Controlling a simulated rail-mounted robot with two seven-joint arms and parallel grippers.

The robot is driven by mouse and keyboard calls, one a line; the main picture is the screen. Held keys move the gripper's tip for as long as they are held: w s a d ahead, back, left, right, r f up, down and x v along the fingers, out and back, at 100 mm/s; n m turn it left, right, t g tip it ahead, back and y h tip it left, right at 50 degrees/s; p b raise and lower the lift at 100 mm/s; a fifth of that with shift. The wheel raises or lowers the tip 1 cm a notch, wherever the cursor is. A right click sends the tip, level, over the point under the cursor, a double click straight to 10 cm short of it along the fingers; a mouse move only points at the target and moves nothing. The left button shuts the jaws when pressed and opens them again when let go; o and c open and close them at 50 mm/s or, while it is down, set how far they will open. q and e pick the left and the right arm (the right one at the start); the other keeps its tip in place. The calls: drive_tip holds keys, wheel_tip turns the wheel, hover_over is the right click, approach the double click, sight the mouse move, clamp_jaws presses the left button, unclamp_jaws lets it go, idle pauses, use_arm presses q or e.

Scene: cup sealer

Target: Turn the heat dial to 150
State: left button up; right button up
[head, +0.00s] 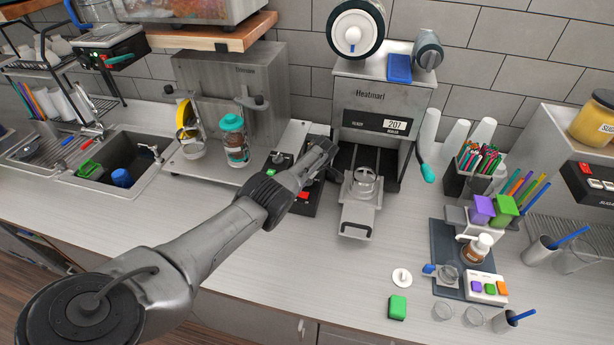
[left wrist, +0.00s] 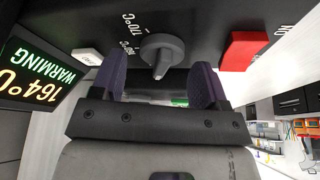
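The heat dial (left wrist: 162,52) is a dark grey round knob on a black panel in the left wrist view. Its narrow pointer end faces down in that picture, and temperature marks, one reading 170°C, are printed to its left. The display (left wrist: 35,78) reads 164 with the word WARMING. My left gripper (left wrist: 161,76) is open, with its two purple-padded fingers on either side of the dial's lower end; contact cannot be told. In the head view my left gripper (head: 326,150) is over the control box and hides the dial. My right gripper is not in view.
A red switch (left wrist: 240,51) and a white button (left wrist: 89,57) flank the dial. The Heatmari sealer (head: 380,112) stands right beside the gripper, with a clear cup (head: 364,182) in its tray. A teal-lidded jar (head: 235,140) stands to the left.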

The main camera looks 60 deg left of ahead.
use_arm(q)
drive_tip(key=shift+d+r+p, duration=0.1)
drive_tip(key=shift+r+p, duration=0.3)
drive_tip(key=shift+r, duration=0.05)
drive_tip(key=p+v, duration=0.3)
drive_tip(key=v, duration=0.2)
drive_tip(key=shift+w+d+r, duration=0.1)
drive_tip(key=shift+r, duration=0.15)
wheel_tip(320, 180, up, 6)
hover_over(312, 185)
drive_tip(key=w+d, duration=0.1)
drive_tip(key=d, duration=0.1)
drive_tip(key=shift+w+d+r, duration=0.2)
drive_tip(key=shift+d+r, duration=0.1)
drive_tip(key=shift+r, duration=0.1)
